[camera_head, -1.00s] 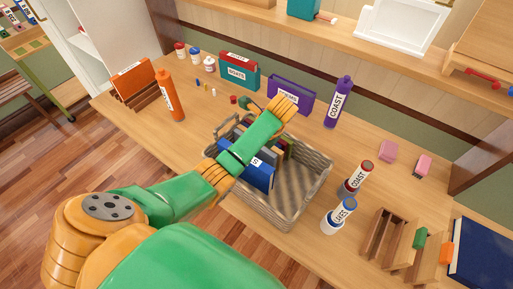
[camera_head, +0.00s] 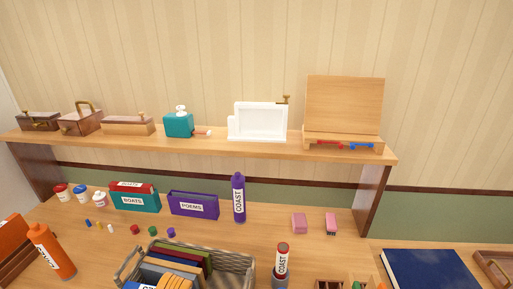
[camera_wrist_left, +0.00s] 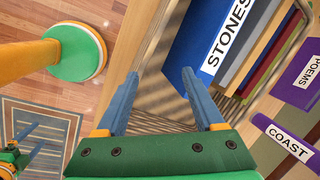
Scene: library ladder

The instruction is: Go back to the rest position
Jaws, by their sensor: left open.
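My left gripper (camera_wrist_left: 160,72) is open in the left wrist view, its two blue fingers apart with nothing between them. It is beside the grey wicker basket (camera_wrist_left: 150,85), and a blue book labelled STONES (camera_wrist_left: 222,40) stands in the basket past the fingertips. In the head view an orange ribbed part of my left arm shows at the bottom, in front of the basket (camera_head: 235,263); the left fingers are hidden there. My right gripper (camera_wrist_left: 25,138) shows small at the lower left of the left wrist view, above a rug; its opening is unclear.
On the desk stand an orange bottle (camera_head: 50,252), a teal BOATS box (camera_head: 135,202), a purple POEMS box (camera_head: 193,206), a purple COAST bottle (camera_head: 239,198) and a red-capped COAST tube (camera_head: 282,262). A wooden shelf (camera_head: 215,147) runs above. A dark blue book (camera_head: 430,270) lies right.

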